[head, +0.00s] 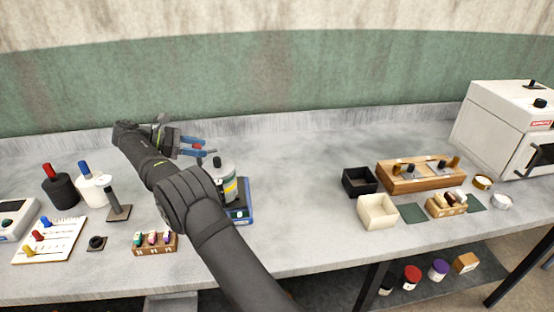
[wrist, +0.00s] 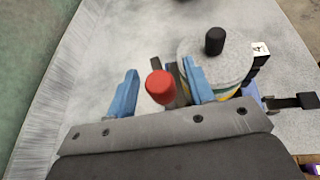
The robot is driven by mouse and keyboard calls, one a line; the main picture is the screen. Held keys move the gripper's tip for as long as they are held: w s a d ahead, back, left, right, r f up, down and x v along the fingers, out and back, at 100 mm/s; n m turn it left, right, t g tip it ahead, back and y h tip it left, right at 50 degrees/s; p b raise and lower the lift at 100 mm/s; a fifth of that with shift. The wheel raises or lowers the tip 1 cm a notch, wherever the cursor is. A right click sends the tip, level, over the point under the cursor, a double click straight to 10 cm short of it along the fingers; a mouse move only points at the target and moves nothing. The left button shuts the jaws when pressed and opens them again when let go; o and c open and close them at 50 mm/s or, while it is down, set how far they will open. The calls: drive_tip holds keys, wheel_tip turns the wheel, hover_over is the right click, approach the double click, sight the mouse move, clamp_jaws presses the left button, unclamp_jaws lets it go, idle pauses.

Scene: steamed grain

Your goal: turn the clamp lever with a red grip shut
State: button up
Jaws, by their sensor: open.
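The right finger overlaps a round grey-topped container (wrist: 225,62) with a black knob. In the head view my gripper (head: 199,146) is just above and left of that container (head: 222,172), which stands on a blue base (head: 241,214).
A small wooden rack (head: 155,245) with colored pieces stands in front of my arm. A dark canister (head: 61,192) and a white one (head: 94,190) stand at left. A black box (head: 358,182) and a cream box (head: 377,212) are at right.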

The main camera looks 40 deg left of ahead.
drive_tip(key=shift+r+n+y, duration=0.1)
drive_tip(key=shift+n+y, duration=0.2)
